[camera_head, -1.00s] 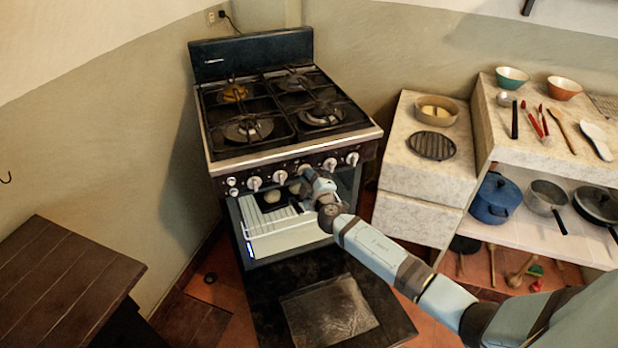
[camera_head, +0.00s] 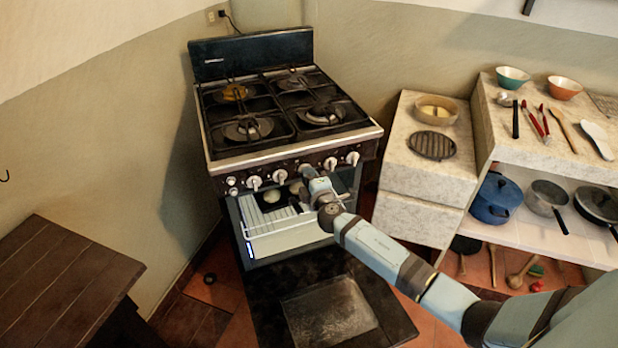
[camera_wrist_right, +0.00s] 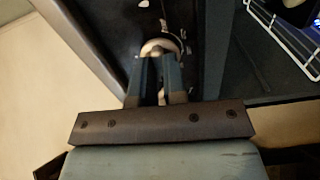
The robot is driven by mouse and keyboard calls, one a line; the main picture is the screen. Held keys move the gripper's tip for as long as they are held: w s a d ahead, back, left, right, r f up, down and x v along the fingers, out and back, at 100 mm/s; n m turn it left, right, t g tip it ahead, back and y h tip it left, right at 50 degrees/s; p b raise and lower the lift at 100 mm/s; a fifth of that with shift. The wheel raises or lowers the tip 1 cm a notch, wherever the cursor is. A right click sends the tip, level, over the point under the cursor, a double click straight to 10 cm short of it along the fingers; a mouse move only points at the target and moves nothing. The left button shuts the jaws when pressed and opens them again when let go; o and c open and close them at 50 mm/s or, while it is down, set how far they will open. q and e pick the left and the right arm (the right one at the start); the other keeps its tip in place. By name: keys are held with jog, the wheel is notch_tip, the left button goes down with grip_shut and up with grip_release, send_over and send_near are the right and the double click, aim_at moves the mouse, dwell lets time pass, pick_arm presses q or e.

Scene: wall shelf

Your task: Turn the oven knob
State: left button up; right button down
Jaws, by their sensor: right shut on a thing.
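The stove (camera_head: 345,136) has a row of light knobs on its dark front panel, below the cooktop. My right gripper (camera_head: 305,173) is at the middle of this row. In the right wrist view its two fingers (camera_wrist_right: 160,68) are shut on a round pale oven knob (camera_wrist_right: 160,46), with one finger on each side. In the head view the gripper mostly hides this knob. Other knobs (camera_head: 330,164) show to its right and more to its left. The knob's pointing angle cannot be read. My left gripper is not in view.
The oven door (camera_head: 385,306) hangs open below my right arm, and a white wire rack (camera_head: 266,226) shows inside the oven. A stone counter (camera_head: 425,186) with a bowl and grate stands to the right. A dark wooden table (camera_head: 60,275) is at the left.

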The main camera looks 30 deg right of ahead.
jog(key=shift+n+p, duration=0.55)
jog(key=shift+n, duration=3.65)
jog(key=c, duration=1.2)
grip_release()
jog(key=shift+s, duration=0.15)
jog(key=s, duration=0.4)
jog(key=s+a, duration=0.1)
jog(key=s, duration=0.4)
jog(key=s+a, duration=0.1)
jog(key=s, duration=0.3)
jog(key=shift+s, duration=0.25)
